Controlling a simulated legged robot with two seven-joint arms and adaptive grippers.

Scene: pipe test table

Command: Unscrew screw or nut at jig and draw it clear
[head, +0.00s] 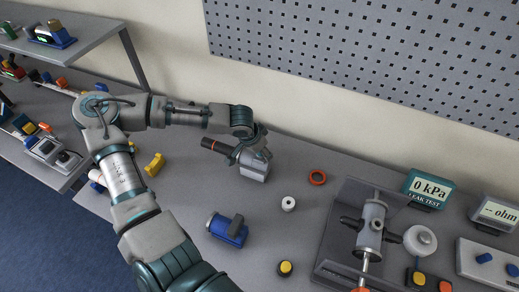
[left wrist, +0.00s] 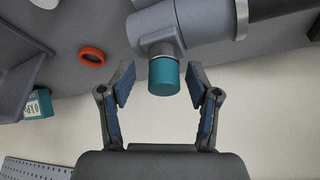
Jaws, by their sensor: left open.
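A grey pipe fitting (head: 254,168) stands on a light grey block at the back of the table, with a dark pipe with an orange end (head: 213,146) pointing left. In the left wrist view a teal round cap or nut (left wrist: 163,75) sits on the end of the grey fitting (left wrist: 158,40). My left gripper (left wrist: 160,82) is open, with one blue-padded finger on each side of the teal part and visible gaps to both. In the head view my left gripper (head: 258,135) is at the fitting's far side and hides the teal part. My right gripper is not in view.
An orange ring (head: 317,177), a white ring (head: 288,203), a blue clamp-like part (head: 229,229) and a yellow-topped knob (head: 285,268) lie on the table. A dark tray (head: 334,237) with a leak-test fixture (head: 371,230) stands right. A pegboard (head: 370,50) covers the wall.

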